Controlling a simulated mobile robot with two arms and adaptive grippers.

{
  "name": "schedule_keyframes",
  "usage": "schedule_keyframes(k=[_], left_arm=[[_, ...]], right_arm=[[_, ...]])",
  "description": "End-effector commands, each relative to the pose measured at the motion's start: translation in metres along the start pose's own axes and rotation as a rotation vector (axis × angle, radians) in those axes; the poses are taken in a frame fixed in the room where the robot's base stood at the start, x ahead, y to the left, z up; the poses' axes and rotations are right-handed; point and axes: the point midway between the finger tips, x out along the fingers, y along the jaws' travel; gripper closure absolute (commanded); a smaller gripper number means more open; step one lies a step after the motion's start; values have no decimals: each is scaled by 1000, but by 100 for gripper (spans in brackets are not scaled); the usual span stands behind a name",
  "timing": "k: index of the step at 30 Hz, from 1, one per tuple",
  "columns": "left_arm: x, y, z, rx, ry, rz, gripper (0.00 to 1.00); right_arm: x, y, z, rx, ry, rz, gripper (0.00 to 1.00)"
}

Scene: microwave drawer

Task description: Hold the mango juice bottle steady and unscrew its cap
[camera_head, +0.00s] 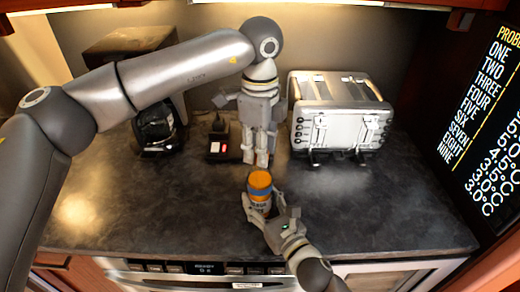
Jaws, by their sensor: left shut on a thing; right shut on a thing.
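The mango juice bottle (259,200) stands upright near the front middle of the dark counter, with an orange top and a printed label. My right gripper (262,214) comes from the lower right and is shut around the bottle's body. My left gripper (262,163) points down from above, its fingertips just above and behind the orange top in the picture. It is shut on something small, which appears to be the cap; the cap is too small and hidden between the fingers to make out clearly.
A silver toaster (338,118) stands at the right back. A black coffee machine (157,122) is at the left back. A small dark device with a red light (220,143) sits just left of my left gripper. The counter's front left (130,215) and right are clear.

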Motion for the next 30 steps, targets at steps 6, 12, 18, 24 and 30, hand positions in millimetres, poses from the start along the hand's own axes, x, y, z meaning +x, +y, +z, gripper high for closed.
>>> schedule_keyframes(k=[6,12,18,24,30], left_arm=[[-8,0,0,1,0,1,98],[-11,0,0,1,0,1,98],[-11,0,0,1,0,1,98],[-24,0,0,0,-1,-2,98],[-48,0,-1,0,0,-1,98]], right_arm=[[-1,0,-3,1,6,-1,100],[-1,0,-3,1,6,-1,100],[-1,0,-3,1,6,-1,100],[-1,0,-3,1,6,-1,100],[0,0,-3,1,6,-1,100]])
